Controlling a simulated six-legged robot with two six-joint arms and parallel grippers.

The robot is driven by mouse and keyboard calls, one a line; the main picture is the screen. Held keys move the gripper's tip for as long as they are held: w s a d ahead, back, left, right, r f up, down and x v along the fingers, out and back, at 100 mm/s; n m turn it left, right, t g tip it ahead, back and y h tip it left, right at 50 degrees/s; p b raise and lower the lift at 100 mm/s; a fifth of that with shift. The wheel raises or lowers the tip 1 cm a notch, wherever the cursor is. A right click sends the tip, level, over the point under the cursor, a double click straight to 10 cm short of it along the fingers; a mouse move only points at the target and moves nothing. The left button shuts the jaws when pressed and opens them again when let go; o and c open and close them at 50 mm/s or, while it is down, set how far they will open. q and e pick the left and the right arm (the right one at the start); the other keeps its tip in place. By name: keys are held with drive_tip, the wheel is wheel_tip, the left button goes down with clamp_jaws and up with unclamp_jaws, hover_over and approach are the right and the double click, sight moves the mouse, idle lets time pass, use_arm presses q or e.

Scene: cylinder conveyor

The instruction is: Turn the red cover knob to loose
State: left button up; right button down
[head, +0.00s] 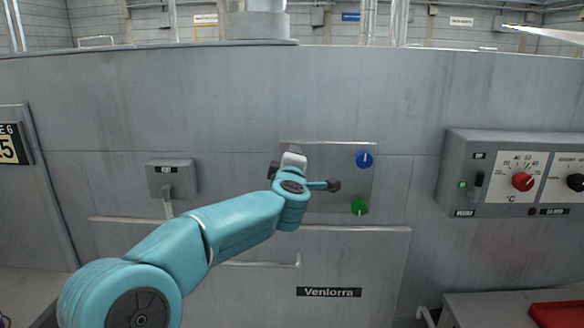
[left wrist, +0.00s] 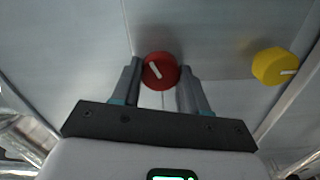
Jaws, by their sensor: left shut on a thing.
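The red cover knob (left wrist: 160,71) is round with a white pointer mark. In the left wrist view it sits between the two fingers, and its mark slants to the upper left. My left gripper (left wrist: 159,78) is shut on the knob. In the head view my left gripper (head: 303,172) is in front of the left part of a grey metal panel (head: 336,150), where my arm hides the red knob. My right gripper is not in view.
A blue knob (head: 364,159) and a green knob (head: 359,206) are on the panel's right side. A yellow knob (left wrist: 275,67) shows beside the red one in the wrist view. A control box (head: 455,160) with a red dial (head: 523,181) is at right.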

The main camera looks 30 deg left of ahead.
use_arm(q)
drive_tip(key=n+b, duration=0.2)
drive_tip(key=n, duration=0.4)
drive_tip(key=n+b, duration=0.3)
drive_tip(key=n, duration=0.3)
drive_tip(key=shift+d+f, duration=0.1)
drive_tip(key=shift+f, duration=0.1)
drive_tip(key=shift+n, duration=0.3)
drive_tip(key=o, duration=1.1)
drive_tip(key=shift+r, duration=0.1)
drive_tip(key=shift+c, duration=0.2)
